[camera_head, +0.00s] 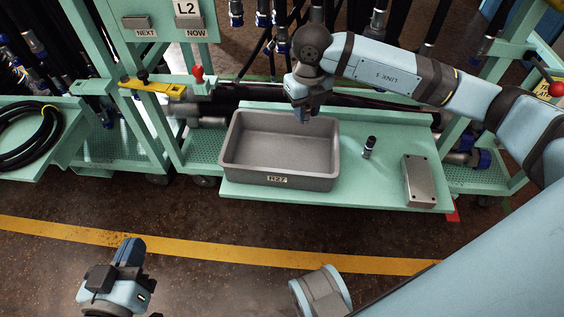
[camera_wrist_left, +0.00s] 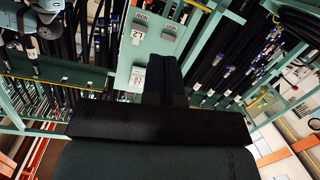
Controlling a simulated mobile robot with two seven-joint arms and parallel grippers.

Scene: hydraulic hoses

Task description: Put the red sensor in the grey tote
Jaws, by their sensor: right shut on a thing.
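The grey tote (camera_head: 277,183), labelled H27, stands on the green bench, open at the top. No loose thing shows on the part of its floor that I see. My right gripper (camera_head: 303,117) is low at the tote's back rim, pointing down. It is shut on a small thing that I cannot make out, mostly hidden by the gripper. I cannot pick out the red sensor in either view. My left gripper (camera_head: 128,255) is at the lower left, away from the bench. In the left wrist view its fingers (camera_wrist_left: 166,82) are together with nothing seen between them.
On the green bench (camera_head: 300,197), right of the tote, a small dark cylindrical fitting (camera_head: 369,147) stands upright and a grey metal box (camera_head: 418,182) lies. A red knob (camera_head: 197,73) stands behind the tote's left. Black hoses (camera_head: 30,137) lie at left. The floor in front is clear.

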